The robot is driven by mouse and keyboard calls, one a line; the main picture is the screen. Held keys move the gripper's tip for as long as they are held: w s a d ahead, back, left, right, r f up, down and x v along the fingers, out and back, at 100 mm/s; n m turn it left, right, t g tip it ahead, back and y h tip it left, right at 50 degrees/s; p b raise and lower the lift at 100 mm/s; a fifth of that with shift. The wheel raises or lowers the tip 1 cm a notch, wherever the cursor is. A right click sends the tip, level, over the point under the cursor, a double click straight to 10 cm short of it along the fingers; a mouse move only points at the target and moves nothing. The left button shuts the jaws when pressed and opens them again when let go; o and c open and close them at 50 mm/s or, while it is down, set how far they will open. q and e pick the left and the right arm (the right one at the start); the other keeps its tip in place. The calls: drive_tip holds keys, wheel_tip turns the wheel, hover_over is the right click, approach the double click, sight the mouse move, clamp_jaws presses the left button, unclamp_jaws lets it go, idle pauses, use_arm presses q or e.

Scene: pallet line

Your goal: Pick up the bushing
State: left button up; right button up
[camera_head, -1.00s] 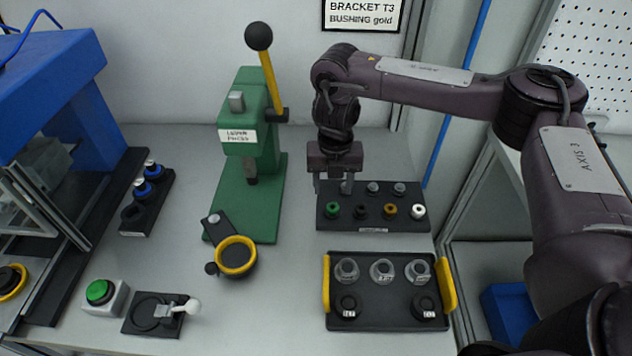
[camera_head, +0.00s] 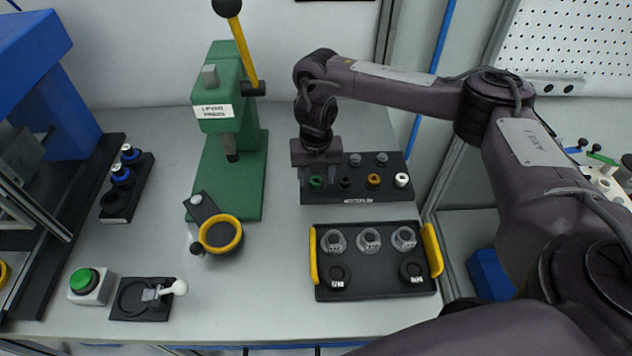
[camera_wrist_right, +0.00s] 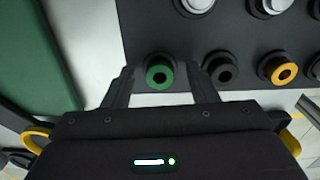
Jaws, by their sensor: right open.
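Bushings stand in a row on a dark rack (camera_head: 392,168): green (camera_head: 316,182), black (camera_head: 345,184), gold (camera_head: 374,180) and white (camera_head: 401,180). My right gripper (camera_head: 317,178) is open, pointing down at the green end of the row. In the right wrist view, the green bushing (camera_wrist_right: 159,75) shows between the spread fingers (camera_wrist_right: 161,80), with no visible grip on it. The black bushing (camera_wrist_right: 223,74) is just right of the fingers. The gold bushing (camera_wrist_right: 284,74) is further right, outside them. My left gripper is not in view.
Grey metal parts (camera_head: 382,158) stand behind the bushings. A tray with yellow handles (camera_head: 433,250) is in front of the rack. A green lever press (camera_head: 240,180) stands to the left. Bare table lies between the press and the tray.

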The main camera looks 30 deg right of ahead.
drive_tip(key=c, duration=1)
drive_tip(key=shift+c, duration=0.2)
